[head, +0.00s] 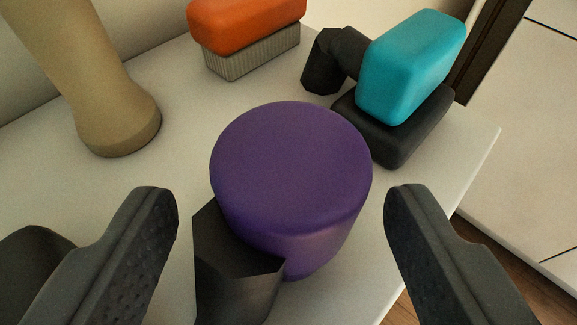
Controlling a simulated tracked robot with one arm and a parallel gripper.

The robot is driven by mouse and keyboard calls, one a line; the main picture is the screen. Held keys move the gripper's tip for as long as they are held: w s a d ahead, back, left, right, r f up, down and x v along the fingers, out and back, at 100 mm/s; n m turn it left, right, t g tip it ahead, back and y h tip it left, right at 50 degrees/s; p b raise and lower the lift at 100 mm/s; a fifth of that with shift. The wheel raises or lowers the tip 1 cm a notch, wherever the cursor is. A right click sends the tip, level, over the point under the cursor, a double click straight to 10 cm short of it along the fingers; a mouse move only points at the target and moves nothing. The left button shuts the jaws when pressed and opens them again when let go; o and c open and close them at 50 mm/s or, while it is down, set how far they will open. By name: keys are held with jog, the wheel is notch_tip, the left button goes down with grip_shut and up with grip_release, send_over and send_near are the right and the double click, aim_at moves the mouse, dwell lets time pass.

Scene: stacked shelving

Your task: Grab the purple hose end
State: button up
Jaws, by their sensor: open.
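The purple hose end (290,170) is a thick, rounded purple cylinder in the middle of the head view. A dark angular piece (236,275) adjoins it at the lower left, partly below the picture's edge. My gripper (282,205) is open and empty. One dark finger is to the left of the purple cylinder and the other to the right, with a visible gap on each side. I cannot tell how far the fingertips are from it in depth.
All stand on a pale shelf (170,185), whose right edge drops to a wooden floor (470,245). Behind are a tan bottle-like object (95,80), an orange-topped brush (245,25) and a teal block (410,65) on a black base (395,140).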

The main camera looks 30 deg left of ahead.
aim_at(286, 173)
jog(key=shift+x, duration=2.25)
jog(key=shift+d+r, duration=0.1)
jog(key=shift+d, duration=0.05)
jog(key=c, duration=1.1)
